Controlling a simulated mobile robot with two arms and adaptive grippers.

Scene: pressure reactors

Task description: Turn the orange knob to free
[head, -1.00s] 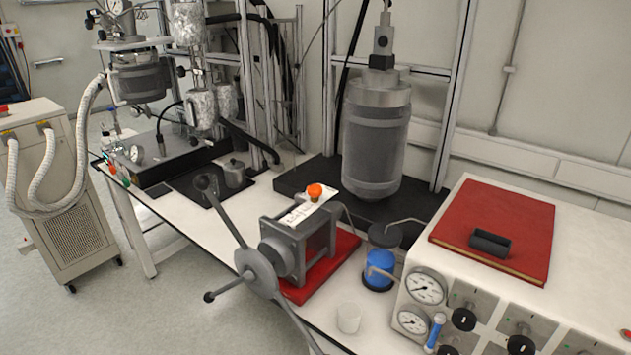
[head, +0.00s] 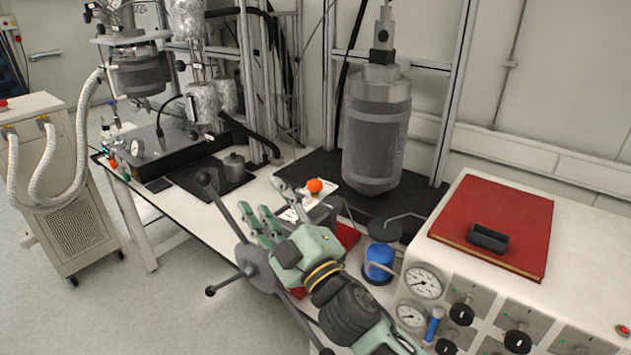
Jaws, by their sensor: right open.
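The orange knob (head: 315,186) sits on top of the grey valve box, beside a white label plate (head: 290,214), in the head view. My right gripper (head: 270,205) comes in from the lower right and is open. Its fingers point up and to the left, just left of the knob in the picture, and it does not hold the knob. The gripper and wrist cover most of the grey box (head: 322,213). My left gripper does not show.
The spoked handwheel (head: 258,268) stands in front of the box, close under my gripper. A white cabinet with gauges (head: 424,283) bears a red book (head: 500,222). A large grey reactor (head: 376,135) hangs behind.

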